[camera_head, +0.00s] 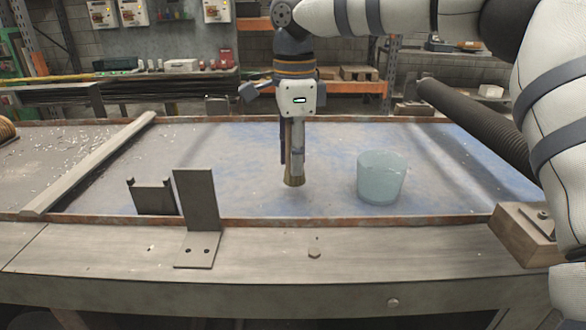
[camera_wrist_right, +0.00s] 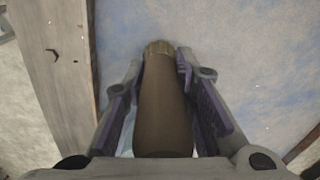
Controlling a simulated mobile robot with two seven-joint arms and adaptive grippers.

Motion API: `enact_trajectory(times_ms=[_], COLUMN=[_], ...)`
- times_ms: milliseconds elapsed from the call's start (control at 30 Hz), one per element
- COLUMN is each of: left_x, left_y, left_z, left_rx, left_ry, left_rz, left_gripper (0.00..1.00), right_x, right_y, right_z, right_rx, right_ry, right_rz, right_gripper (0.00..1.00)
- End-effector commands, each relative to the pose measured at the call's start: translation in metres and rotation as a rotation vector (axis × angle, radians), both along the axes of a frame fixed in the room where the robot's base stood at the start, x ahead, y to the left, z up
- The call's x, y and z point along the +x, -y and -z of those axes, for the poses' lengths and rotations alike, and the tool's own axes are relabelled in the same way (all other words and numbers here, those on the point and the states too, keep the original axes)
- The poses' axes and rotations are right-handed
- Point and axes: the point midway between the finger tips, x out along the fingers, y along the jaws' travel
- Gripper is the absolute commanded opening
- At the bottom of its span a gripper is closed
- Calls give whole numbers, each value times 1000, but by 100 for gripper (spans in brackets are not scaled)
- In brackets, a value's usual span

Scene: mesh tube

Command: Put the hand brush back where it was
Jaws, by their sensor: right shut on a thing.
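My right gripper (camera_head: 291,148) hangs pointing down above the middle of the table, shut on the hand brush. The brush (camera_head: 294,181) hangs about upright, bristle end down, seemingly just above the blue-grey surface. In the right wrist view the brush's brown body (camera_wrist_right: 163,110) runs between the two fingers of the right gripper (camera_wrist_right: 163,75). Its upper end is hidden by the gripper in the head view. My left gripper is not in view.
A translucent bucket (camera_head: 382,178) stands right of the brush. A notched dark bracket (camera_head: 153,196) and an upright L-shaped plate (camera_head: 196,207) stand at the front left. A dark ribbed tube (camera_head: 475,125) slants at the right near a wooden block (camera_head: 527,237). A wooden bar (camera_head: 92,160) lies left.

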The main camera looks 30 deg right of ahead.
Motion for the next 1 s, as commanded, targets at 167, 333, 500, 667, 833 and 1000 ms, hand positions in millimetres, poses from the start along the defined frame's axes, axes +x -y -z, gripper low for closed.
enact_trajectory(times_ms=[167, 333, 500, 667, 833, 1000], left_x=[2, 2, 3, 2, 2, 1], left_y=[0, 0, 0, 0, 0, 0], left_z=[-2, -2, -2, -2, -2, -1], left_rx=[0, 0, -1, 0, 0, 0], left_ry=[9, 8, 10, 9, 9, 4], left_rz=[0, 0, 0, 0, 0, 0], left_gripper=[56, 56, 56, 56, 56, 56], right_x=[-1, -1, -1, -1, -1, 0], right_y=[-2, -2, -2, -2, -2, -2], right_z=[26, 28, 31, 31, 31, 18], right_rx=[2, 2, 1, 1, 1, 1], right_ry=[1, 1, -1, -1, -1, 1], right_rz=[-2, -1, -1, 0, 0, 1], right_gripper=[0, 0, 0, 46, 46, 46])
